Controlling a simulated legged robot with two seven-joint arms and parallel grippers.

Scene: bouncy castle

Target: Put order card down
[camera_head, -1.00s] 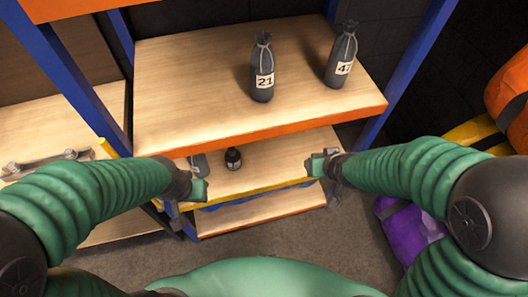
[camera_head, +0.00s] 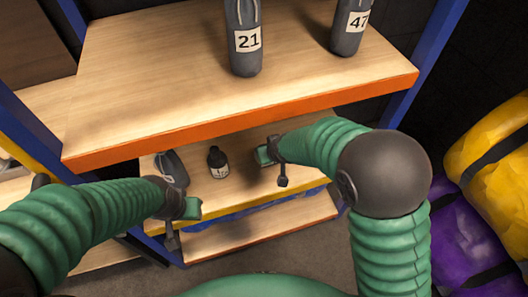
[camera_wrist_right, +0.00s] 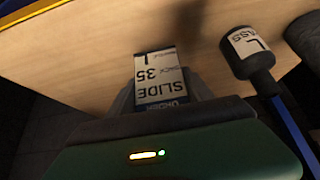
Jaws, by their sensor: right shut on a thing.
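The order card (camera_wrist_right: 160,78), a small white card with a dark band and the words SLIDE and PACK 35, is between the fingers of my right gripper (camera_wrist_right: 165,90) in the right wrist view. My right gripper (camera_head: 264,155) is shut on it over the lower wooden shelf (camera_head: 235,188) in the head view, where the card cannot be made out. Bare shelf wood shows beyond the card in the wrist view. My left gripper (camera_head: 192,208) is near the front left of this shelf; its fingers are too unclear to tell open from shut.
A small dark labelled bottle (camera_head: 218,162) stands left of my right gripper; it also shows in the wrist view (camera_wrist_right: 248,52). A grey item (camera_head: 172,168) is further left. The upper shelf's orange edge (camera_head: 240,122) overhangs, with bottles 21 (camera_head: 244,40) and 47 (camera_head: 350,28) above.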

